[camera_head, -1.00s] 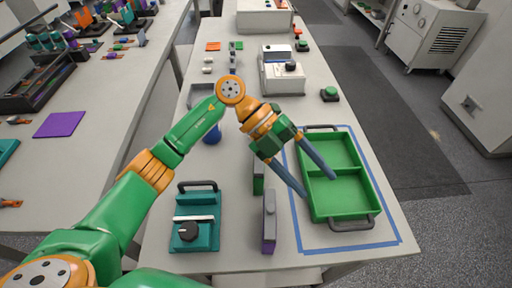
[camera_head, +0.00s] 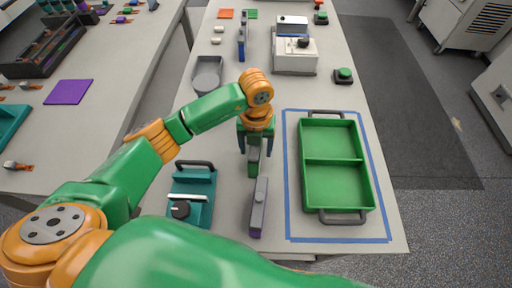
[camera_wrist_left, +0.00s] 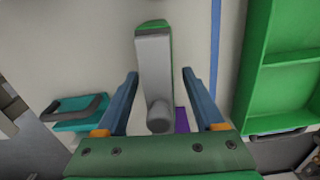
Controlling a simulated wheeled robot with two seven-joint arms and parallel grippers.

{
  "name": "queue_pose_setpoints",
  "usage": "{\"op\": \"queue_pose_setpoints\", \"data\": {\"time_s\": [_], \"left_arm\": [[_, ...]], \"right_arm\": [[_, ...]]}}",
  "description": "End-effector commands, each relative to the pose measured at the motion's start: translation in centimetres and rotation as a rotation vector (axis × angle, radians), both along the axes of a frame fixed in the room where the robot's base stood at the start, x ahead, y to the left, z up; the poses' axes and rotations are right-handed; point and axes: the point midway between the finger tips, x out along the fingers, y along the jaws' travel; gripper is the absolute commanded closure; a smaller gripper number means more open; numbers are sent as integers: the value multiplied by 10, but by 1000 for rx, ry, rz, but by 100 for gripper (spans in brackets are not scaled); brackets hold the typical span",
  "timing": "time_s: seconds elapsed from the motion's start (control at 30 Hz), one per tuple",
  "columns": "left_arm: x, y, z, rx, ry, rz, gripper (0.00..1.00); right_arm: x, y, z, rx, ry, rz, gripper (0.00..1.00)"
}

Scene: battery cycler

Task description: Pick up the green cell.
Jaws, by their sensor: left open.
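The green cell (camera_head: 253,166) stands upright on the bench, left of the green tray. In the left wrist view the green cell (camera_wrist_left: 154,65) shows a grey top with a knob and a green edge. My left gripper (camera_head: 255,149) points down over it. Its two blue fingers are open, one on each side of the cell in the left wrist view (camera_wrist_left: 160,75), with gaps on both sides. The fingertips' exact height against the cell is hard to tell. My right gripper is out of view.
A grey-topped purple cell (camera_head: 257,212) stands just nearer. A teal device (camera_head: 204,184) with a handle is to the left. The green two-compartment tray (camera_head: 334,160) sits inside blue tape to the right. A grey holder (camera_head: 207,78) stands farther back.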

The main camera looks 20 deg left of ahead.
Motion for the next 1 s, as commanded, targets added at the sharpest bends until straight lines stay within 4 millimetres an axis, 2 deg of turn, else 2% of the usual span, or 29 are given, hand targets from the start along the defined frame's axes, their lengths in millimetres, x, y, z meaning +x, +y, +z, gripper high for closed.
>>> {"op": "queue_pose_setpoints", "data": {"time_s": [0.1, 0.13, 0.37, 0.4, 1.0], "left_arm": [[0, 0, 0, 0, 0, 0, 30], [0, 0, 0, 0, 0, 0, 35], [0, 0, 0, -1, 1, 0, 98], [0, 0, 0, -1, 1, 0, 100], [0, 0, 1, -2, 1, 1, 100]], "right_arm": [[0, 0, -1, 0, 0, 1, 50], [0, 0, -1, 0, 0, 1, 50], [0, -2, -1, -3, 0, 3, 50], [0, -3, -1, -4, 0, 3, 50], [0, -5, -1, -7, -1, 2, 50]]}}
